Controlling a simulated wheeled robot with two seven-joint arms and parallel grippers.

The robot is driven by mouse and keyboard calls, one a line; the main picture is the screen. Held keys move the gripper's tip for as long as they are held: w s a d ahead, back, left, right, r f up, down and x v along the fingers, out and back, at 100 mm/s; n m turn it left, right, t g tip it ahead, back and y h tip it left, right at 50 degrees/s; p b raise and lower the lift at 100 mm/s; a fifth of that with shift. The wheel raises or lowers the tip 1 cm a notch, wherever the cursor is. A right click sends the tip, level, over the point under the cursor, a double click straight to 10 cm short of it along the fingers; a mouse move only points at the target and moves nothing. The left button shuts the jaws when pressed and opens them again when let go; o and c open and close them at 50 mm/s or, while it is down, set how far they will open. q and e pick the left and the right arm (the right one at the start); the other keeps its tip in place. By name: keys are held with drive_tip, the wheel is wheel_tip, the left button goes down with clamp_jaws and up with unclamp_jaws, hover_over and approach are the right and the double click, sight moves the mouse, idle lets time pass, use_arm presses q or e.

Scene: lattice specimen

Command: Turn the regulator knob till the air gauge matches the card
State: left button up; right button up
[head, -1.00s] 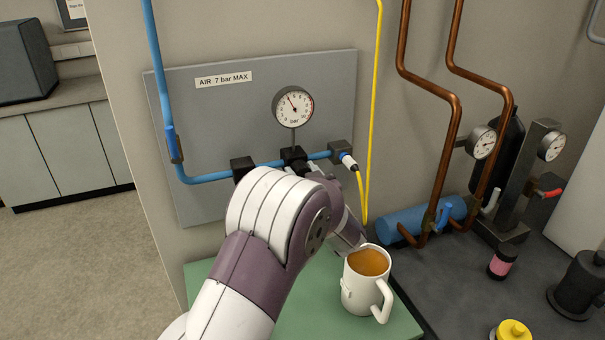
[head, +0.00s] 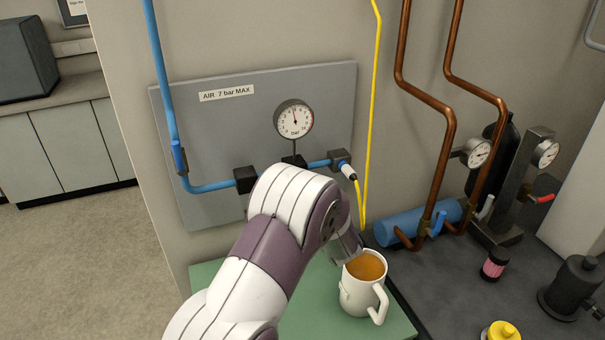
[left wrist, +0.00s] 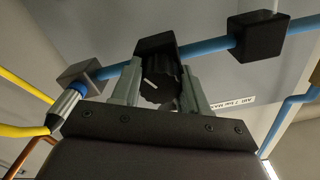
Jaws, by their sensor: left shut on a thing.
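The round white air gauge (head: 294,119) is on the grey wall panel in the head view. Its dark needle points almost straight up; its small numbers are hard to read. The black regulator knob (left wrist: 160,86), with a pale mark on its face, shows in the left wrist view under a black block on the blue pipe. My left gripper (left wrist: 162,88) is shut on the knob, one finger on each side. In the head view my left arm hides the knob and the gripper. I cannot make out a card apart from the panel's "AIR 7 bar MAX" label (head: 226,93).
A white mug (head: 364,283) of brown liquid stands on the green mat (head: 310,305), very close to my left arm. A yellow hose (head: 369,140) and blue pipe (head: 210,187) run by the panel. Copper pipes (head: 450,130) and two other gauges are at the right.

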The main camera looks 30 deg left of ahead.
use_arm(q)
drive_tip(key=m+p, duration=0.2)
drive_tip(key=m, duration=0.1)
drive_tip(key=shift+r, duration=0.15)
drive_tip(key=shift+m+p, duration=0.95)
drive_tip(key=shift+m, duration=0.35)
drive_tip(key=shift+f, duration=0.2)
drive_tip(key=o, duration=1)
drive_tip(key=shift+o, duration=0.2)
drive_tip(key=shift+d, duration=0.1)
drive_tip(key=shift+s, duration=0.1)
